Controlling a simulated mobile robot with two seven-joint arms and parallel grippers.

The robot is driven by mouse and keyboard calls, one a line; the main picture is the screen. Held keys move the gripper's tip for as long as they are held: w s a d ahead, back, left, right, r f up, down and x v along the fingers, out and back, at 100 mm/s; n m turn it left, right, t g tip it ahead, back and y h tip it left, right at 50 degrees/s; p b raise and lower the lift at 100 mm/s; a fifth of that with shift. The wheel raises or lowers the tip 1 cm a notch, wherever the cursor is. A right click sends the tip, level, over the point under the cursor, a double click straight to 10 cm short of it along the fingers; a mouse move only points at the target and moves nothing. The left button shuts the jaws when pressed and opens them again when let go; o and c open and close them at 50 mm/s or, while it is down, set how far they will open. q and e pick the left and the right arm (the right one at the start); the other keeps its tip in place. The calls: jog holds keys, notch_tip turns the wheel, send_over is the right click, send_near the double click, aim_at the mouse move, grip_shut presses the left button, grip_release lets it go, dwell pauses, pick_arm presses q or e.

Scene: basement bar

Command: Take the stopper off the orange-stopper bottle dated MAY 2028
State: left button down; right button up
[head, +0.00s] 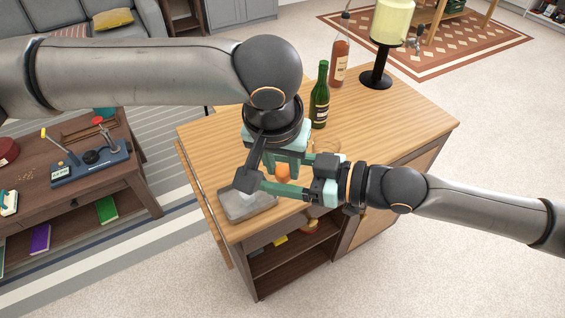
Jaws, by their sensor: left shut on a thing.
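My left gripper (283,165) points down over the wooden bar cabinet (215,140), its teal fingers closed on an orange stopper (282,173). My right gripper (272,188) reaches in from the right, just below the stopper, with a teal finger pointing left. The bottle under the stopper is almost wholly hidden by the two grippers, and no date can be read. I cannot tell whether the stopper still sits in a bottle neck, or whether the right fingers are closed on the bottle.
A grey tray (236,213) lies at the cabinet's near left corner. A dark green bottle (319,105) and a pinkish bottle (339,65) stand behind the grippers, near a black-stemmed dispenser (376,75). The cabinet top's right side is clear. A low table (75,195) stands left.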

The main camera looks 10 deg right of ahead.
jog(key=v, duration=1.1)
dwell(0.5)
